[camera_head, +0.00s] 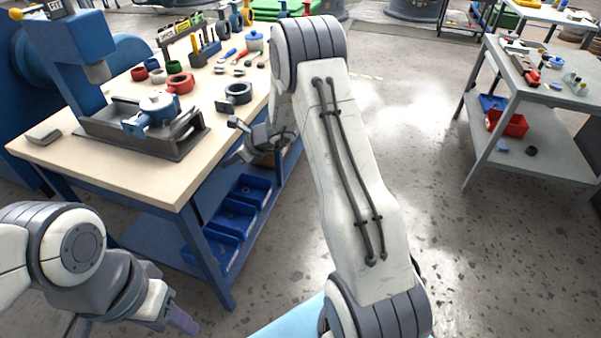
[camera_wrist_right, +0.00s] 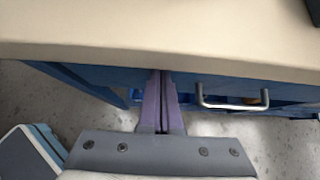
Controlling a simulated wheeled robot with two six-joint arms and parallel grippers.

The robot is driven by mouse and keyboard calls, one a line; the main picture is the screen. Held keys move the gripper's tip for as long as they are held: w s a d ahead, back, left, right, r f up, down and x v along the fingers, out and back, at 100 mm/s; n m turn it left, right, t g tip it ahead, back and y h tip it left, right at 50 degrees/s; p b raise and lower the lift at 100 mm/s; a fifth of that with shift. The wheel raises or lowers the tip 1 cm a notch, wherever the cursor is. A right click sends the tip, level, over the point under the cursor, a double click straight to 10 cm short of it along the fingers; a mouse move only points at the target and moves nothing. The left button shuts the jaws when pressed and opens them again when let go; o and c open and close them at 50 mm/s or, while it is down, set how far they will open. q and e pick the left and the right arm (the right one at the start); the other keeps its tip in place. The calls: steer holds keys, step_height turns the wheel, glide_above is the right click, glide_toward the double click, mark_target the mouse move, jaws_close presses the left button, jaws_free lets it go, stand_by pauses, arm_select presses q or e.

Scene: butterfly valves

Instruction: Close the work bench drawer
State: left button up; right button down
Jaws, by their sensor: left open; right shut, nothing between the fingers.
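The work bench (camera_head: 125,165) has a pale top and a blue frame, on the left in the head view. Its drawer is mostly hidden behind my right arm there. In the right wrist view the drawer's silver handle (camera_wrist_right: 232,105) shows below the bench edge. How far the drawer stands out is hard to tell. My right gripper (camera_head: 236,157) is at the bench's right side. Its purple fingers (camera_wrist_right: 163,78) are shut and empty, left of the handle and apart from it. My left gripper (camera_head: 182,322) is open at the lower left, away from the bench.
A press and several valve parts and tools stand on the bench top. Blue bins (camera_head: 240,205) sit on its lower shelf. A grey table (camera_head: 530,85) with a red bin (camera_head: 508,123) stands at the right. The floor between is clear.

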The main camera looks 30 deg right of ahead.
steer(key=s+d+f+p+v, duration=0.1)
steer(key=f+v, duration=0.1)
steer(key=v, duration=1.1)
steer(key=s+a+r+n+g, duration=0.3)
steer(key=s+a+n, duration=0.5)
steer(key=a, duration=0.2)
steer(key=s+a+r+n+g, duration=0.2)
steer(key=s+a+n+g, duration=0.1)
steer(key=s+a+n, duration=0.65)
steer(key=s+r+n+g+h, duration=0.15)
steer(key=s+n+h, duration=0.35)
steer(key=s+n, duration=1.2)
arm_select(q)
step_height(320, 180, up, 18)
steer(key=p, duration=1.7)
steer(key=shift+s+d, duration=0.3)
steer(key=shift+s, duration=0.1)
arm_select(e)
step_height(320, 180, up, 17)
steer(key=w, duration=0.1)
steer(key=shift+a+n, duration=0.4)
steer(key=shift+n, duration=0.05)
steer(key=shift+w+r, duration=0.1)
